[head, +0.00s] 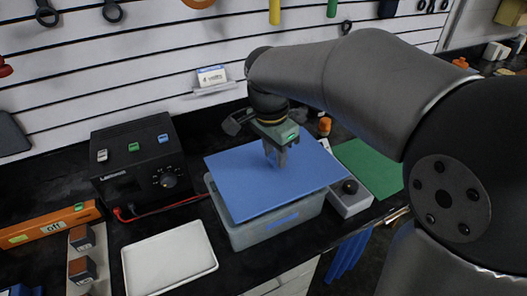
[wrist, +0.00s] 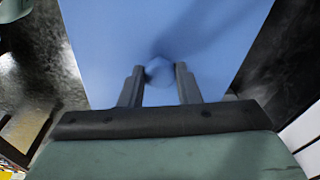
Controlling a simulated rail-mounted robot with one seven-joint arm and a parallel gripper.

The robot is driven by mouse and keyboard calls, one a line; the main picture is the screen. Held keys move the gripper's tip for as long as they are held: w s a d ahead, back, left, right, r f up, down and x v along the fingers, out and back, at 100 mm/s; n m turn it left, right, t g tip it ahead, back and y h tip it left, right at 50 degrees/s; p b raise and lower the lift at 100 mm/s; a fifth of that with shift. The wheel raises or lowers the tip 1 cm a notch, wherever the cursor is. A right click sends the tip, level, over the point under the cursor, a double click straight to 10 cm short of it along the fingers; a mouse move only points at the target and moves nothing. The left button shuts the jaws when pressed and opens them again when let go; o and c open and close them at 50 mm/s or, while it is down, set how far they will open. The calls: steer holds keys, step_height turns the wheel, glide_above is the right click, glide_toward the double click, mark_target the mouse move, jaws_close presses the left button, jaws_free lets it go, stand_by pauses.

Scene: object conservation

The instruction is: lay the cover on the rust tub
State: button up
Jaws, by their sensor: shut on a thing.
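A flat blue cover (head: 235,180) lies over a grey tub (head: 275,232) with a blue label on its front. The cover also fills much of the wrist view (wrist: 110,40). It sits askew to the tub, with part of the tub's left rim showing. I cannot tell whether it rests on the rim or hangs just above it. My gripper (head: 277,161) points down at the cover's middle. In the wrist view my gripper (wrist: 159,70) is shut on the cover's small blue knob (wrist: 158,71). I see no rust-coloured tub; the tub's inside is hidden.
A black power supply (head: 140,165) with red and black leads stands to the left. A white tray (head: 170,258) lies at the front left. A grey box with a black knob (head: 349,198) stands close to the tub's right, beside a green mat (head: 372,165). An orange level (head: 50,225) lies far left.

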mark_target(264, 163)
steer(key=shift+w+a+f, duration=0.3)
steer(key=shift+a+f, duration=0.15)
steer(key=shift+f, duration=0.15)
steer(key=shift+w+a+f, duration=0.25)
steer(key=shift+a+f, duration=0.15)
steer(key=shift+f, duration=0.2)
steer(key=f, duration=0.3)
steer(key=shift+w+a+f+p, duration=0.15)
steer(key=shift+w+a+p, duration=0.05)
steer(key=shift+a+p, duration=0.1)
steer(key=shift+f, duration=0.25)
steer(key=shift+f+b, duration=0.3)
steer(key=o, duration=1.1)
